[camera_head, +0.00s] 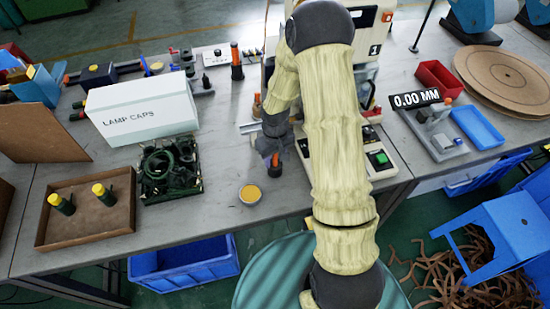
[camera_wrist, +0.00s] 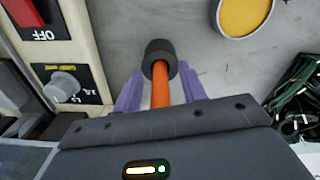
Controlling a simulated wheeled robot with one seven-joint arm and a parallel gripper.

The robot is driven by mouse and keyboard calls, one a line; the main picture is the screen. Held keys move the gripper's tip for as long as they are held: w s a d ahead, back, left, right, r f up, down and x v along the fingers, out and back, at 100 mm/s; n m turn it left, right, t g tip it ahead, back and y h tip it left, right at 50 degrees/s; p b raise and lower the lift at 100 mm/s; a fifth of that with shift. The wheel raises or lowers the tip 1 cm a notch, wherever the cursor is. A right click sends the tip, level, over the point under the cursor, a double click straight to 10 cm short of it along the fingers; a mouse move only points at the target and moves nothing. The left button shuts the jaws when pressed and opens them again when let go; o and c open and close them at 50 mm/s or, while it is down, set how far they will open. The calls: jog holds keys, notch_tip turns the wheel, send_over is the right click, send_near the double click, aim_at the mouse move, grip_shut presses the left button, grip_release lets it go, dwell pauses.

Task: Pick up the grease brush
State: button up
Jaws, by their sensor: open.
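The grease brush appears to be the orange rod with a black end (camera_wrist: 161,92) in the wrist view. It lies between the two purple fingers of my gripper (camera_wrist: 160,84), with a gap visible on either side. My gripper is open around it. In the head view a small orange part of the brush (camera_head: 275,160) shows just below my wrist, left of the machine's control panel. My arm and wrist hide most of the gripper there. A round tin of yellow grease (camera_head: 250,194) stands on the bench in front; it also shows in the wrist view (camera_wrist: 243,14).
The control panel with a green button (camera_head: 381,158) stands close on the right. Bare bench surrounds the tin.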

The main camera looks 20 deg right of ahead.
dwell(0.3)
grip_shut()
notch_tip(320, 180, up, 10)
jog(key=shift+r, duration=0.1)
dwell(0.6)
dwell(0.3)
